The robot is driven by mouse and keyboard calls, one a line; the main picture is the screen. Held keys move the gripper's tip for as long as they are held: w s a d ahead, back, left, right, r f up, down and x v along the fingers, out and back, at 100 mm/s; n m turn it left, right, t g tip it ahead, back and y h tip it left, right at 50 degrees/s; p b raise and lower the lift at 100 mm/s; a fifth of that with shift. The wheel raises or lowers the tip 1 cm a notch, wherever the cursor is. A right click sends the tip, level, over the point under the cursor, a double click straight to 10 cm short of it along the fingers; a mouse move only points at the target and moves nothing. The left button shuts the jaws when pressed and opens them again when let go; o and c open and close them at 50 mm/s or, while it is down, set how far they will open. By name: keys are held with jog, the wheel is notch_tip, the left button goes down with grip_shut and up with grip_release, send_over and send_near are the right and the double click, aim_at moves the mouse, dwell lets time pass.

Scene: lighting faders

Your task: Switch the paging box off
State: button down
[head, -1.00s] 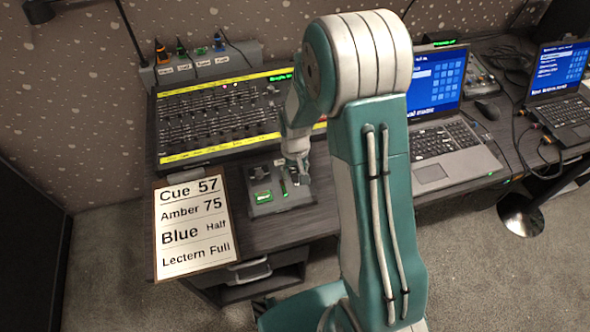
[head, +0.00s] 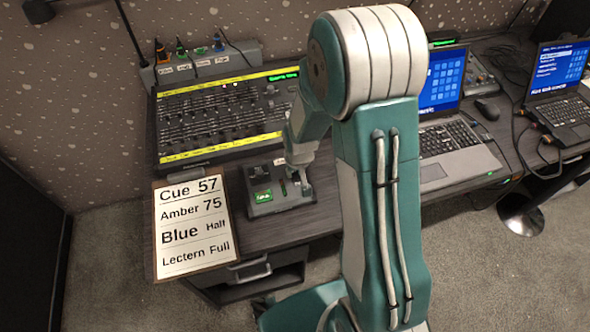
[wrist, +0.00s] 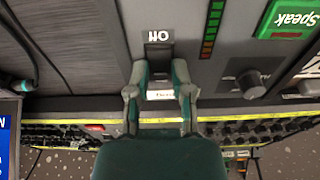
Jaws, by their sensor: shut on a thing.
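The paging box (head: 281,208) is a small grey box on the desk in front of the fader console. It has a lit green Speak button (head: 262,196), which also shows in the wrist view (wrist: 287,18). In the wrist view, the box has a dark switch slot (wrist: 159,50) with an upside-down label that seems to read On or Off. My gripper (wrist: 160,68) is over this slot, its fingers down on either side and closed on the switch. The switch lever is mostly hidden between the fingertips. In the head view, my gripper (head: 299,184) is at the box's right side.
The fader console (head: 220,115) stands behind the box. A cue sheet (head: 193,226) lies to the left, at the desk edge. A laptop (head: 455,155) is to the right, past my arm. A knob (wrist: 251,84) and a level meter (wrist: 211,30) are beside the switch.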

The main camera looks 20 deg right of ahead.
jog(key=shift+s+f, duration=0.1)
jog(key=shift+s, duration=0.05)
jog(key=c, duration=0.5)
grip_release()
jog(key=v, duration=1.2)
jog(key=shift+s+a, duration=0.1)
jog(key=s+r+t, duration=0.1)
jog(key=s+r, duration=0.4)
jog(key=s+r+t, duration=0.1)
jog(key=s+r, duration=0.5)
jog(key=s+r+t, duration=0.1)
jog(key=s+r, duration=0.5)
jog(key=shift+s+r, duration=0.1)
jog(key=shift+r, duration=0.1)
